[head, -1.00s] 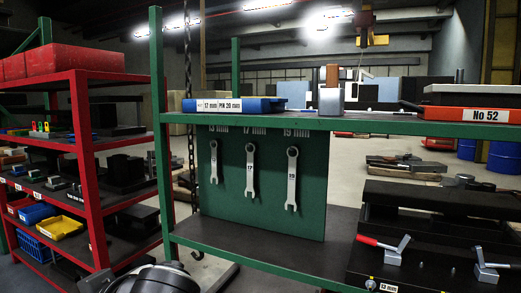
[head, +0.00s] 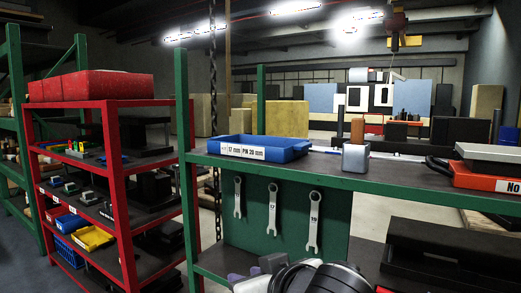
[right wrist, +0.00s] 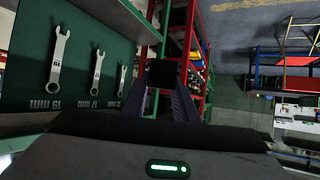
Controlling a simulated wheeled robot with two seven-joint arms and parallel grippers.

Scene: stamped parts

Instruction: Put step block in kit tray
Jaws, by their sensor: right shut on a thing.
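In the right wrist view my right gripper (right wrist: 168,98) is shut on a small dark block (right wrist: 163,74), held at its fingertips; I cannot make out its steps. In the head view the right gripper (head: 246,275) is low in the middle, in front of the green rack and below its top shelf. The block cannot be told clearly there. A blue tray (head: 262,149) labelled "17 mm PIN 20 mm" lies on the green rack's top shelf, above and apart from the gripper. Its inside is mostly hidden. My left gripper is out of view.
The green shelf (head: 400,180) also bears a grey metal block (head: 355,159) and an orange-red case (head: 485,178). A green panel with several wrenches (head: 272,208) hangs below. A red rack (head: 112,180) with parts and bins stands left. The shelf between tray and grey block is clear.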

